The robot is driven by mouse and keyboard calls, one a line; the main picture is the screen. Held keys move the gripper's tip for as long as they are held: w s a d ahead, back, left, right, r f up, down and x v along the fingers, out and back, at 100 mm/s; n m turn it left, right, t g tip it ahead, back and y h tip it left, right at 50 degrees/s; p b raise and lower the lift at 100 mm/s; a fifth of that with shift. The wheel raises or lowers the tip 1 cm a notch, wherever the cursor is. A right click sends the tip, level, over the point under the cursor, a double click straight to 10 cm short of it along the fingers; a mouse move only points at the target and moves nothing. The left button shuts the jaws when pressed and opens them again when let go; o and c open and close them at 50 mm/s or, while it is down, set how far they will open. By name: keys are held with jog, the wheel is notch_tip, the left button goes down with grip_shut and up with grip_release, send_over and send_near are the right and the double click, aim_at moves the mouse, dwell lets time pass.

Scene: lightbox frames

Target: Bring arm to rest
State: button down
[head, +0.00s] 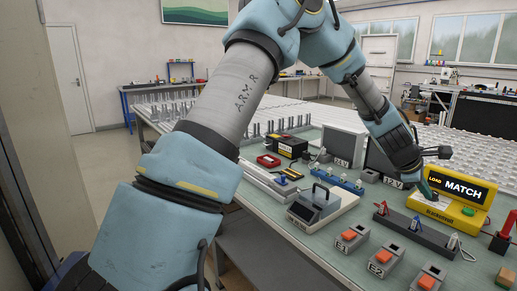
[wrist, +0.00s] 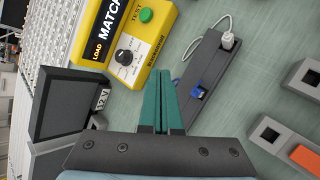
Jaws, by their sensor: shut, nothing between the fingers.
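My gripper (head: 426,189) shows in the head view at the end of my arm, in front of the yellow load-match box. In the wrist view my gripper (wrist: 160,76) has its two green fingers pressed together, with nothing between them. The fingers point toward the gap between the yellow load-match box (wrist: 152,40) and a dark terminal strip (wrist: 211,75). My arm (head: 225,100) is bent, reaching up from the lower left and down over the bench at the right.
The green bench (head: 330,236) holds grey blocks with orange switches (head: 383,257), a dark strip (head: 415,232), a grey lever device (head: 322,206) and a black-and-yellow unit (head: 291,146). The yellow load-match box (head: 452,212) stands close to my gripper. Open floor (head: 105,160) lies left of the bench.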

jog(key=w+a+m+y, duration=0.1)
jog(key=w+a+m, duration=0.1)
jog(key=a, duration=0.8)
jog(key=w+a+m+y, duration=0.2)
jog(key=a, duration=0.8)
jog(key=w+a+m+t+y, duration=0.1)
jog(key=w+a+m, duration=0.1)
jog(key=a, duration=0.8)
jog(key=shift+w+a+f+y, duration=0.15)
jog(key=shift+w+f+y, duration=0.1)
jog(key=shift+f+y, duration=0.15)
jog(key=s+a+m+y, duration=0.1)
jog(key=s+a, duration=0.4)
jog(key=a, duration=0.7)
jog(key=s+a+m+g+y, duration=0.1)
jog(key=s+a+m, duration=0.3)
jog(key=a, duration=0.9)
jog(key=shift+s+y, duration=0.65)
jog(key=shift+y, duration=0.15)
jog(key=shift+a+f, duration=0.1)
